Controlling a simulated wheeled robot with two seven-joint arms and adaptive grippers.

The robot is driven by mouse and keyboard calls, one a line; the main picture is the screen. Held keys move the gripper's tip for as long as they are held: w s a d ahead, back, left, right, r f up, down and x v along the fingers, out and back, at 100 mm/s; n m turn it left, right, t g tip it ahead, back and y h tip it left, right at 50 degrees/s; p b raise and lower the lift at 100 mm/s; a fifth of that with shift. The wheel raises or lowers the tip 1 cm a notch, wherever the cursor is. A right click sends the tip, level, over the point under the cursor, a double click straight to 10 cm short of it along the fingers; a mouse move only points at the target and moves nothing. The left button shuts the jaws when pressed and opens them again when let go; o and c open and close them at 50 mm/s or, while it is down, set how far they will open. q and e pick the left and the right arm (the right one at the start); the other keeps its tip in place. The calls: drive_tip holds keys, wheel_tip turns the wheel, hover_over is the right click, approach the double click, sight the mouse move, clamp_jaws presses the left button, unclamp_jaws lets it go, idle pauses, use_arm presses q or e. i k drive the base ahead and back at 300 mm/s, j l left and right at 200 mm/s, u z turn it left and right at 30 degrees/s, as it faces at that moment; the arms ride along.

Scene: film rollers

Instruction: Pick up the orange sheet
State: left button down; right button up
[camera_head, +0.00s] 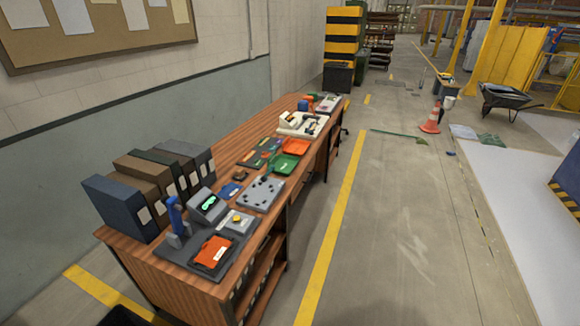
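A flat orange piece (213,251) with a small white label lies on a dark mat at the near end of the wooden workbench (180,284). I take it to be the orange sheet. It lies flat and nothing covers it. A second orange item, an orange tray (296,146), sits farther along the bench beside a green tray (286,164). I cannot make out either of my grippers in this view.
Several upright binders (119,205) stand along the wall side. A blue upright tool (175,215), a grey device with a green display (208,206) and a yellow-button box (236,221) stand near the orange piece.

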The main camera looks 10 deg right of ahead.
sight(212, 251)
drive_tip(key=l+u, duration=0.1)
drive_tip(key=l, duration=0.5)
drive_tip(key=i+l, duration=0.55)
drive_tip(key=i, duration=0.15)
drive_tip(key=u, duration=1.35)
drive_tip(key=j, duration=0.15)
